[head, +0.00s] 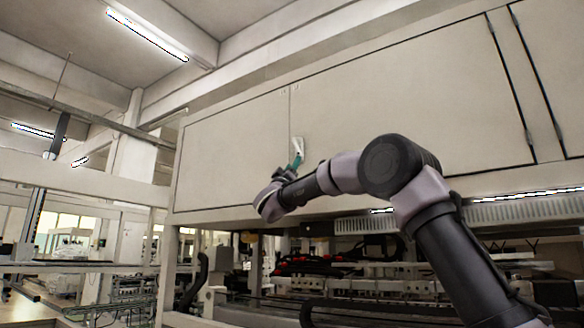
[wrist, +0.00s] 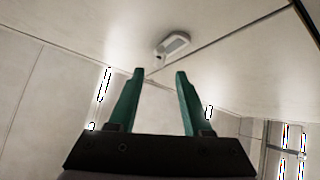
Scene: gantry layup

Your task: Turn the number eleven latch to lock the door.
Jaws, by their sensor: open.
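A small pale latch (head: 298,144) is mounted near the lower edge of the cream cabinet doors, close to the seam between the left door (head: 235,140) and the wide door (head: 400,100). In the wrist view the latch (wrist: 173,45) is a light rounded plate with a grey recessed middle. It lies beyond my fingertips, slightly right of the gap's centre. My gripper (wrist: 159,72) has two green fingers spread apart with nothing between them. In the head view my gripper (head: 297,161) is just below the latch; contact cannot be told. The number is not legible.
Below the cabinet is an open machine bay with dark cables (head: 315,265) and a white slotted rail (head: 510,211). A beam frame (head: 80,180) stands at the left. The door faces around the latch look flat and clear.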

